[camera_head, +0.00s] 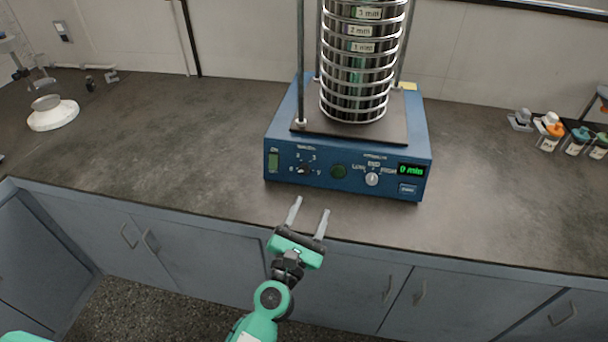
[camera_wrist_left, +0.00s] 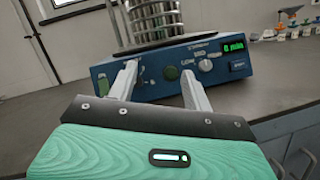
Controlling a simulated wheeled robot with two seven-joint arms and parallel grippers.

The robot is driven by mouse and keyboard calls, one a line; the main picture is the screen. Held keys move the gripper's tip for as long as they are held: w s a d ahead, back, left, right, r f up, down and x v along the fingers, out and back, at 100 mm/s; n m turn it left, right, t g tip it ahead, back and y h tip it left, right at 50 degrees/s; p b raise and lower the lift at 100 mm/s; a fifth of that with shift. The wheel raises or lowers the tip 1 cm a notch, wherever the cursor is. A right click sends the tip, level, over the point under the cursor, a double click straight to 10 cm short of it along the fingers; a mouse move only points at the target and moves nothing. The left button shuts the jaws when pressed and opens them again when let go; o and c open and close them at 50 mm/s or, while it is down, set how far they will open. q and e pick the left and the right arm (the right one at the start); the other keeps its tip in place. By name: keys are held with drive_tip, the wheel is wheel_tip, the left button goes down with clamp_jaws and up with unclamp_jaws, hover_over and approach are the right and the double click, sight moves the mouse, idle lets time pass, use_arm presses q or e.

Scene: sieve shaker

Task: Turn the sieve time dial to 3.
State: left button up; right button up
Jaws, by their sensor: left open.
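The blue sieve shaker (camera_head: 348,186) stands on the counter with a stack of metal sieves (camera_head: 362,62) on top. The time dial (camera_head: 304,170) is a small dark knob on the left of its front panel, with numbers around it; its exact setting is too small to tell. In the left wrist view the shaker panel (camera_wrist_left: 220,72) shows beyond the fingers, and the left finger hides most of the dial. My left gripper (camera_head: 311,206) is open and empty, just in front of the panel, below and apart from the dial. My right gripper is not in view.
A second, pale knob (camera_head: 372,179), a green round button (camera_head: 338,172) and a display reading 0 min (camera_head: 411,170) share the panel. Small bottles (camera_head: 549,131) stand at the right.

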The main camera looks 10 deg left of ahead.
sight(304, 172)
use_arm(q)
drive_tip(key=w+f+n+g+y, duration=0.1)
drive_tip(key=n+y, duration=0.1)
drive_tip(key=n, duration=0.2)
drive_tip(key=w+a+f+n+y, duration=0.1)
drive_tip(key=w+f+n+y, duration=0.1)
drive_tip(key=n, duration=0.2)
drive_tip(key=w+a+f+n+g+y, duration=0.1)
drive_tip(key=w+f+n+y, duration=0.1)
drive_tip(key=n+y, duration=0.1)
drive_tip(key=shift+f+n+g, duration=0.1)
drive_tip(key=shift+n+g, duration=0.2)
drive_tip(key=shift+n, duration=0.6)
drive_tip(key=w, duration=0.4)
drive_tip(key=w+a+p, duration=0.1)
drive_tip(key=w, duration=0.3)
drive_tip(key=w+a, duration=0.1)
drive_tip(key=w, duration=0.3)
drive_tip(key=shift+p, duration=0.4)
drive_tip(key=shift+w, duration=0.2)
drive_tip(key=shift+c, duration=1)
drive_tip(key=c, duration=0.7)
drive_tip(key=shift+c, duration=0.3)
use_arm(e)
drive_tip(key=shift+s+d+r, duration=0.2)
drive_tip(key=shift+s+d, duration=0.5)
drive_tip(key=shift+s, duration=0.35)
